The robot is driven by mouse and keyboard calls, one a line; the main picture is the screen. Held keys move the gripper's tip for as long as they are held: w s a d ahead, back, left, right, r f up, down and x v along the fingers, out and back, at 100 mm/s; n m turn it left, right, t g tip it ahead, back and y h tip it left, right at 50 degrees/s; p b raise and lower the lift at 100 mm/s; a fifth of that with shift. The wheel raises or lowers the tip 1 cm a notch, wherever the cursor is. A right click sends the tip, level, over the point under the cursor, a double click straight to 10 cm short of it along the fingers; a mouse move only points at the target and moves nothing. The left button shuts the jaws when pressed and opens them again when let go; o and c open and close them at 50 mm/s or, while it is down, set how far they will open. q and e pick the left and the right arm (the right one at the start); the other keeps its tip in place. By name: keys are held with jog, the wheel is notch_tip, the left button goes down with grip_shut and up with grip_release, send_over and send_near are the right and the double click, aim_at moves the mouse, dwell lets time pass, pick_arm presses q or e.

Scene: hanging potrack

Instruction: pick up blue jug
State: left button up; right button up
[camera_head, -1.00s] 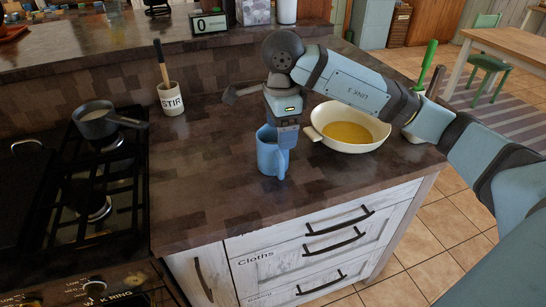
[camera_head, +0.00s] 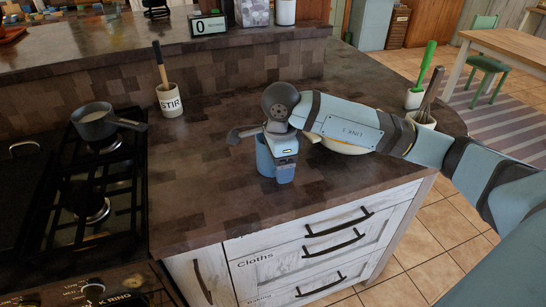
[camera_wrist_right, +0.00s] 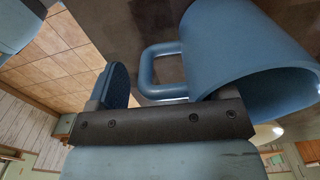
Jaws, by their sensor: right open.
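The blue jug (camera_head: 265,162) stands upright on the dark counter near its front edge. My right gripper (camera_head: 284,168) has come down over the jug's right side and hides part of it. In the right wrist view, the jug's wall (camera_wrist_right: 235,50) and rim fill the upper right. Its loop handle (camera_wrist_right: 160,72) points left, toward the one finger I can see clearly. My right gripper (camera_wrist_right: 158,85) is open, with that finger left of the handle. The other finger is mostly hidden by the jug's wall, and I cannot tell whether either touches. My left gripper is not in view.
A cream pan (camera_head: 345,147) sits behind my right forearm, mostly covered. A STIR crock (camera_head: 170,100) stands behind left. A small saucepan (camera_head: 95,122) is on the stove (camera_head: 75,200). Utensil pots (camera_head: 416,98) stand at the right corner. The front-left counter is clear.

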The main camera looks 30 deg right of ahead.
jog(key=c, duration=0.9)
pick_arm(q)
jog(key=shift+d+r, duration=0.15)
pick_arm(e)
jog(key=shift+r, duration=0.1)
notch_tip(320, 180, up, 18)
jog(key=r+p, duration=0.1)
jog(key=p, duration=0.1)
jog(key=a+f+n, duration=0.7)
jog(key=f+n, duration=0.5)
jog(key=n, duration=0.9)
pick_arm(q)
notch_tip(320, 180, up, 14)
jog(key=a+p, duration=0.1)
jog(key=p, duration=1.4)
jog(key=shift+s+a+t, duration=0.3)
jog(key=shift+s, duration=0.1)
pick_arm(e)
jog(key=shift+n, duration=0.3)
jog(key=s+r, duration=0.2)
jog(key=r, duration=0.1)
jog(key=s+r, duration=0.1)
jog(key=shift+a+r, duration=0.2)
